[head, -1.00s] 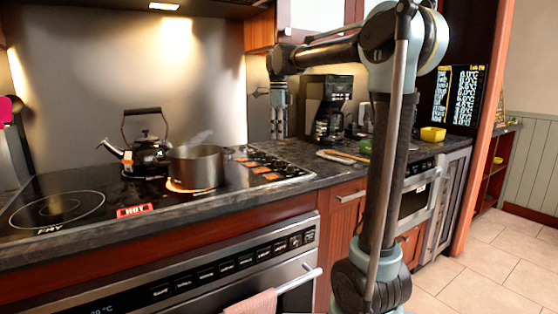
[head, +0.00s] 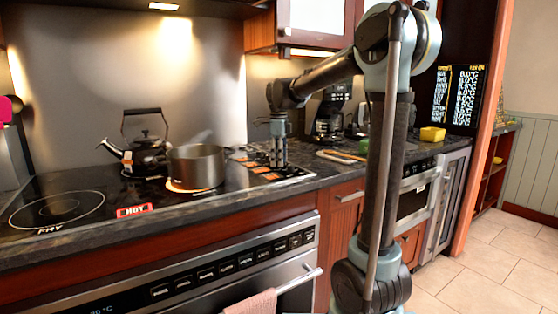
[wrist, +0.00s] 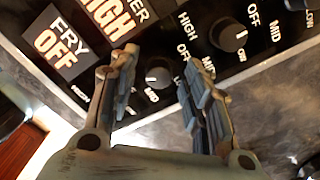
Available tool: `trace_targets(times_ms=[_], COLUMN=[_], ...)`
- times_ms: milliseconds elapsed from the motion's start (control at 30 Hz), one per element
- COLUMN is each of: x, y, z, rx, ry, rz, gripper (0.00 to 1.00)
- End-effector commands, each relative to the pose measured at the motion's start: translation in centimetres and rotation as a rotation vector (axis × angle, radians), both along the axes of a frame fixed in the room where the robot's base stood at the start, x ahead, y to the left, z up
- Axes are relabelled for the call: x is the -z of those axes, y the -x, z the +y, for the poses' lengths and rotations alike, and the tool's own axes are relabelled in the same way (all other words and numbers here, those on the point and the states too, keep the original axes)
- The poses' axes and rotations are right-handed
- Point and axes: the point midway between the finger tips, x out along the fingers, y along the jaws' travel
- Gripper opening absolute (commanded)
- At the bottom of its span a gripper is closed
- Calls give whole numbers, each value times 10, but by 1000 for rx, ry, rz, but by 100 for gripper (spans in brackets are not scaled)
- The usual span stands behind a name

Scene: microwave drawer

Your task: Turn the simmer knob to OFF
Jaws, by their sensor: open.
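The knob panel (head: 262,174) is at the right end of the cooktop. In the head view my gripper (head: 277,163) points down, low over this panel. In the wrist view my gripper (wrist: 160,65) is open, with one finger on each side of a small dark knob (wrist: 158,75). I cannot tell whether the fingers touch it. Another dark knob (wrist: 229,36) is to the upper right, apart from the fingers. A lit tile (wrist: 112,18) reads "...ER HIGH", its top cut off. Which knob is the simmer knob is not clear, as labels are partly hidden.
A steaming pot (head: 196,167) and a black kettle (head: 147,153) stand on the cooktop left of my gripper. A coffee maker (head: 330,112) stands behind to the right. A lit tile (wrist: 60,42) reads "FRY OFF". A red "HOT" sign (head: 134,210) shows near the front edge.

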Motion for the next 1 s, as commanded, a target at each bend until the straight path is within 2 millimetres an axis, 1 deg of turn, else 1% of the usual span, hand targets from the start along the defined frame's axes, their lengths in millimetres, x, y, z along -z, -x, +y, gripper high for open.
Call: trace_targets(times_ms=[67, 100, 167, 200, 267, 367, 400, 667, 867, 1000], x=[0, 0, 0, 0, 0, 0, 0, -1, -1, -1], y=[0, 0, 0, 0, 0, -1, 0, -2, -2, -3], z=[0, 0, 0, 0, 0, 1, -2, 1, 1, 2], rx=[0, 0, 0, -1, -1, -1, 0, -30, -126, -235], ry=[0, 0, 0, 0, 0, 0, 0, 1, 0, 0], rz=[0, 0, 0, 0, -1, -1, -1, -4, -5, -6], gripper=[44, 35, 22, 12, 0, 0, 0, 0, 0, 0])
